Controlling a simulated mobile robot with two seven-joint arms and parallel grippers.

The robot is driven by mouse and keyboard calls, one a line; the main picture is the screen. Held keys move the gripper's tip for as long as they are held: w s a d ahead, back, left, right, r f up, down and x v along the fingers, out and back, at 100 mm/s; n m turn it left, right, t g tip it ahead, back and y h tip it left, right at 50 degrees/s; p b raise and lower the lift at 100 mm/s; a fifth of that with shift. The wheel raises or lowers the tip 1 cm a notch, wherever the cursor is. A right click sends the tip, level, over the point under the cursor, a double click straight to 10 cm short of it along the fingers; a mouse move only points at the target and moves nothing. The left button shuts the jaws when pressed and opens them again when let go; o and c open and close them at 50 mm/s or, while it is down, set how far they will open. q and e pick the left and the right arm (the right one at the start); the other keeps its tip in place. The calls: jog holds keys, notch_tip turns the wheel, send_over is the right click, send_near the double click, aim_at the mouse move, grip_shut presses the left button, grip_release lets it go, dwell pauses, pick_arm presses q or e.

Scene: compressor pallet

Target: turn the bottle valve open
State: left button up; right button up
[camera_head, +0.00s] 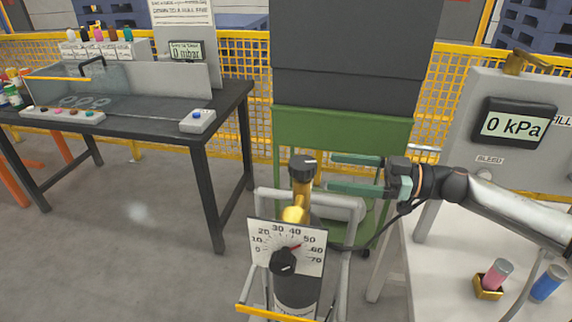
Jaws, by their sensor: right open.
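The bottle valve (303,168) is a black knob on a gold-coloured neck (296,212), on top of a grey bottle (295,290) held in a light metal frame. My right gripper (333,173) comes in from the right with its two green fingers spread and pointing left at the knob. Its fingertips lie just right of the knob, and nothing shows between them. I cannot tell whether a fingertip touches the knob. My left gripper is out of the frame.
A green cabinet (340,130) stands behind. A panel reading 0 kPa (514,125) and a white table (440,270) are at right. A dark workbench (150,120) is at left, with open floor before it.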

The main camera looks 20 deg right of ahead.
aim_at(293, 161)
jog(key=p+x, duration=0.1)
jog(key=x, duration=0.9)
jog(key=shift+r, duration=0.15)
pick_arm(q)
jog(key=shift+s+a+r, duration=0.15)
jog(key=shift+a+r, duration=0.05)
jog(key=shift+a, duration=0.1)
pick_arm(e)
jog(key=shift+w+a, duration=0.35)
jog(key=shift+a, duration=0.3)
